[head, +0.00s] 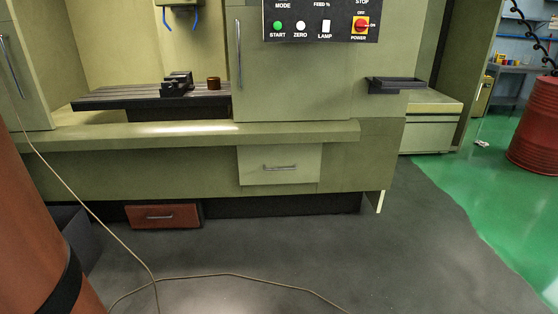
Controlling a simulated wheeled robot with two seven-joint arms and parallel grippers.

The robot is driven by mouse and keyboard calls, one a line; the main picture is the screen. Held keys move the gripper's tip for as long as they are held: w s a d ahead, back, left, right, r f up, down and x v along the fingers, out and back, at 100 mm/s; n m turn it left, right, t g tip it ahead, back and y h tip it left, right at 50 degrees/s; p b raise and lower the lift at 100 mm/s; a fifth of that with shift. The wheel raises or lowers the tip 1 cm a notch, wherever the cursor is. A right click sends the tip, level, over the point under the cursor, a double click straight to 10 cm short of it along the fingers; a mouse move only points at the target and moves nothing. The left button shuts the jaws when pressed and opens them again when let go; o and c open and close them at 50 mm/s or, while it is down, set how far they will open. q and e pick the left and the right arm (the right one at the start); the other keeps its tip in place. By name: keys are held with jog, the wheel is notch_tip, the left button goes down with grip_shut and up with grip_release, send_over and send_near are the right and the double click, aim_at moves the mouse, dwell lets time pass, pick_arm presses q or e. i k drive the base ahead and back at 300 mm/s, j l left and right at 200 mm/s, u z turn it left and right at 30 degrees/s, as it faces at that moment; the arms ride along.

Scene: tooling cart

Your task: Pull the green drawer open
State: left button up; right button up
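The pale green drawer (280,164) is set in the front of the green machine, below its ledge, right of the picture's middle. Its front looks flush or nearly flush with the panel around it, so it appears shut. A horizontal metal bar handle (280,168) is fixed across the middle of the drawer front. Neither of my grippers is in the head view, and nothing is in front of the drawer.
A red drawer (163,216) sits low at the machine's base. An orange-red cylinder (40,220) fills the left foreground. A thin cable (225,275) crosses the grey floor. A red barrel (535,130) stands far right. Floor before the drawer is mostly clear.

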aim_at(295, 163)
jog(key=i+j, duration=0.15)
jog(key=i, duration=0.7)
jog(key=i+j, duration=0.1)
jog(key=i, duration=0.7)
jog(key=i+j, duration=0.15)
jog(key=i, duration=0.7)
